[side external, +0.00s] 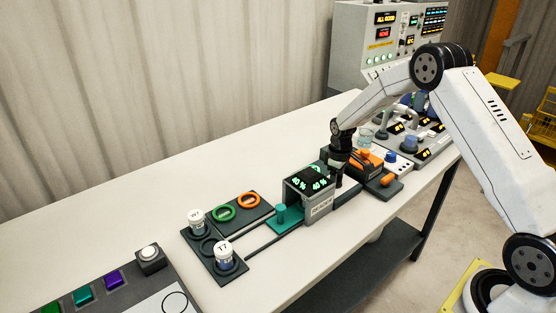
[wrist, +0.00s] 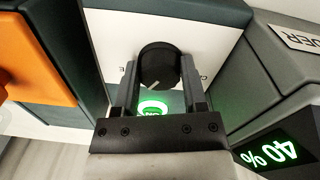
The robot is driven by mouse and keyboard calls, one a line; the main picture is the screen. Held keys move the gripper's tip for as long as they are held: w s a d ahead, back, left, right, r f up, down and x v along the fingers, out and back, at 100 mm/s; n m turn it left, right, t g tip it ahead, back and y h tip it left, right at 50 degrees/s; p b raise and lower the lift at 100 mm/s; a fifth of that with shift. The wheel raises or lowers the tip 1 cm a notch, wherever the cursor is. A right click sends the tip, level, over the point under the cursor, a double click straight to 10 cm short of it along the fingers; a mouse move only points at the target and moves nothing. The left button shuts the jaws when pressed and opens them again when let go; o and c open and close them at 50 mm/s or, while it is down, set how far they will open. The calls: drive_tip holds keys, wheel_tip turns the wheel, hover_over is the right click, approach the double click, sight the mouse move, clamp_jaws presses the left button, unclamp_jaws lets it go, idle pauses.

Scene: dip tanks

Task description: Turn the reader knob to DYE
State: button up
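The reader knob (wrist: 159,62) is round and black, set on a white panel in the wrist view. Its white pointer line slants toward the bottom of the picture, slightly left. A green-lit mark (wrist: 152,107) glows just below it, its lettering too small to read. My gripper (wrist: 159,72) has one finger on each side of the knob, very close to it; whether the fingers press on it I cannot tell. In the side view my gripper (side external: 338,171) points down behind the grey reader box (side external: 318,207), and the knob is hidden there.
The reader's screen (wrist: 270,153) shows 40 % beside the gripper. An orange block (wrist: 30,65) stands close on the left. The table's left middle is clear.

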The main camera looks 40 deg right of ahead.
clamp_jaws()
drive_tip(key=shift+m, duration=0.3)
drive_tip(key=shift+a+m, duration=0.1)
drive_tip(key=shift+m, duration=2.5)
drive_tip(key=o, duration=0.8)
unclamp_jaws()
drive_tip(key=shift+r, duration=0.1)
drive_tip(key=shift+a+r, duration=0.1)
drive_tip(key=shift+r, duration=3.75)
